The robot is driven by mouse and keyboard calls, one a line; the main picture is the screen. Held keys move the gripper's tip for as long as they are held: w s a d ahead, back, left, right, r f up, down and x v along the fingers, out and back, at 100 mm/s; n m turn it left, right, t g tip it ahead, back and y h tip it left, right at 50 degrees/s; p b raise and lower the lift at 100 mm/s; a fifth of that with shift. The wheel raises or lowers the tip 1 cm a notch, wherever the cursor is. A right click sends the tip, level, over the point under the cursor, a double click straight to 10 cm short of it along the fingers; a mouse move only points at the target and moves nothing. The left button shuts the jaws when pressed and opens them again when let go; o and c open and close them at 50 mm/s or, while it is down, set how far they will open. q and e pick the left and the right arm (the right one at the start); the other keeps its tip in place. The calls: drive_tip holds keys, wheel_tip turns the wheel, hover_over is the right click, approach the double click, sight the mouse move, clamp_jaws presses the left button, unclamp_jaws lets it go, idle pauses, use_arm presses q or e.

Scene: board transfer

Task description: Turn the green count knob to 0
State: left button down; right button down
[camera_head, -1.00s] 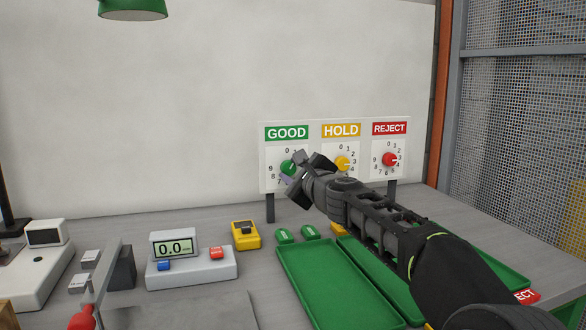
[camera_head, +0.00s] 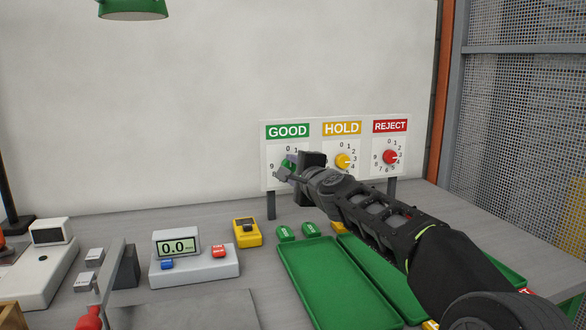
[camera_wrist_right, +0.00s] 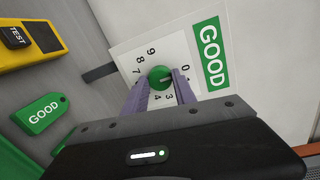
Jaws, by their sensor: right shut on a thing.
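The green count knob (camera_head: 290,165) sits on the white panel under the GOOD sign (camera_head: 287,131). In the right wrist view the knob (camera_wrist_right: 159,77) lies between the two fingers of my right gripper (camera_wrist_right: 161,82), which is shut on it. A pale pointer line on the knob aims to the right in that view, toward the side of the 0; the exact mark cannot be told. The 0 is visible beside one finger, and some low numbers are covered by it. In the head view my right gripper (camera_head: 292,169) hides much of the dial. My left gripper is not in view.
The yellow HOLD knob (camera_head: 343,161) and red REJECT knob (camera_head: 390,157) are to the right on the same panel. Below are a green tray (camera_head: 330,285), green tags (camera_head: 285,233), a yellow tester (camera_head: 246,233) and a meter (camera_head: 195,262) on the grey bench.

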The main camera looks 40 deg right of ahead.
drive_tip(key=c, duration=1)
unclamp_jaws()
drive_tip(key=shift+s, duration=0.1)
drive_tip(key=v, duration=0.7)
drive_tip(key=shift+s+a+b, duration=0.15)
drive_tip(key=shift+s+b, duration=0.15)
